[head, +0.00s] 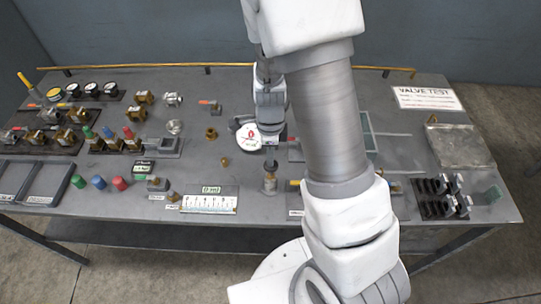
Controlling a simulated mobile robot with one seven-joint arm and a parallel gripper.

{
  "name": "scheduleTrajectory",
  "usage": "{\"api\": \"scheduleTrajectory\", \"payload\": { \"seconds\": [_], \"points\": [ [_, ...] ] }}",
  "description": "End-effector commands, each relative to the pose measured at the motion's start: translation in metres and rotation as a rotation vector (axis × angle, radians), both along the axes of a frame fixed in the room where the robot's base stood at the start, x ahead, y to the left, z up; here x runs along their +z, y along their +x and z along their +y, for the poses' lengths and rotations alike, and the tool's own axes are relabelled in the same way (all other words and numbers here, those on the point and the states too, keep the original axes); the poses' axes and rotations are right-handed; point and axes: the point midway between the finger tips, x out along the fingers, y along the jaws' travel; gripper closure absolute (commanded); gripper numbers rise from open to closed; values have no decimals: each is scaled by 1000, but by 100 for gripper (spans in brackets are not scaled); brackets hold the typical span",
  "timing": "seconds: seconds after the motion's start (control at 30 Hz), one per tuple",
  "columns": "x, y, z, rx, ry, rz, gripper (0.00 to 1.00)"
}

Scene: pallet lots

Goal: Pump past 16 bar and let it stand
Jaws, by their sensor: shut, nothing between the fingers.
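My gripper (270,162) points down over the middle of the bench and looks shut and empty. Just below its tips stands a small brownish cylinder with a metal top (270,184); I cannot tell whether the tips touch it. No pump handle can be told for certain; my arm hides the bench right of the gripper, where parts of a fixture with a yellow piece (295,183) show.
The grey bench (215,90) carries several brass valves (132,144) and small gauges (91,88) at the left. Coloured caps (99,182) and a scale card (210,200) lie near the front. A VALVE TEST sign (427,98), metal plate (459,146) and black rack (438,196) are at the right.

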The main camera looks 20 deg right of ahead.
Motion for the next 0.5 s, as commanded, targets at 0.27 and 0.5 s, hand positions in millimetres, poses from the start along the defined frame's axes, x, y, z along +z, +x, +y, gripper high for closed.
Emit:
{"api": "scheduleTrajectory", "payload": {
  "seconds": [0.27,0.5],
  "points": [
    [-7,0,0,-1,0,0,100],
    [-35,0,0,0,-1,1,100]
  ]
}}
